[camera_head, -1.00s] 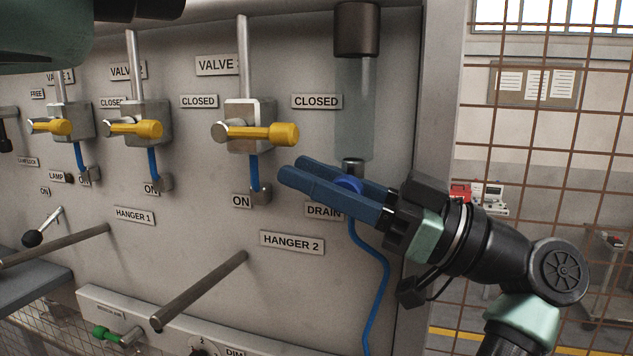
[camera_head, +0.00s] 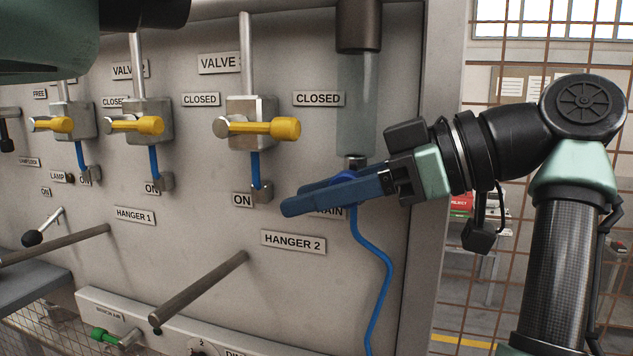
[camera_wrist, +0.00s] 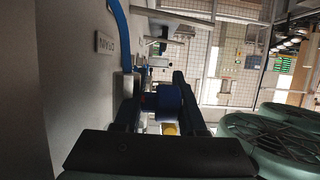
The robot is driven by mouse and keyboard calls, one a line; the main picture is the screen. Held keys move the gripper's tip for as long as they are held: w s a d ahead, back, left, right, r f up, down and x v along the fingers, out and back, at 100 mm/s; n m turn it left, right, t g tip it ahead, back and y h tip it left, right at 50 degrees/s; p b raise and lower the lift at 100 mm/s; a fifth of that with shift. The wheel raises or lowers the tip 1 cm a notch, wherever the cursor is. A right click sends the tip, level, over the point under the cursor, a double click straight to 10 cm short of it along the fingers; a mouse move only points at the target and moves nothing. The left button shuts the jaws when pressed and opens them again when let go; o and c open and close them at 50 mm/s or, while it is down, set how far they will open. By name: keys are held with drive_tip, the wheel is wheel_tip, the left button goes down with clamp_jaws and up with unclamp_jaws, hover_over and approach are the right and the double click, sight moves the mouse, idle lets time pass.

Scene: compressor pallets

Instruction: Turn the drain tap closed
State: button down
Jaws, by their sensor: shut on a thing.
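The drain tap (camera_head: 345,179) is a small blue part under the clear bowl (camera_head: 356,105) at the right of the grey panel. My gripper (camera_head: 298,202) reaches in from the right with its long blue fingers shut on the tap, hiding most of it. In the wrist view the blue tap (camera_wrist: 168,98) sits between the two dark fingers (camera_wrist: 155,85). A blue hose (camera_head: 385,275) runs down from below the tap. The DRAIN label (camera_head: 330,213) is partly covered by the fingers.
Yellow-handled valves (camera_head: 272,128) stand left of the bowl. A hanger rod (camera_head: 200,290) sticks out below my gripper. The panel's right edge and a wire mesh fence (camera_head: 520,130) lie behind my arm.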

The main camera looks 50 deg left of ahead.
idle(0.3)
drive_tip(key=shift+c, duration=2.4)
unclamp_jaws()
drive_tip(key=v, duration=1.3)
drive_tip(key=shift+r, duration=0.2)
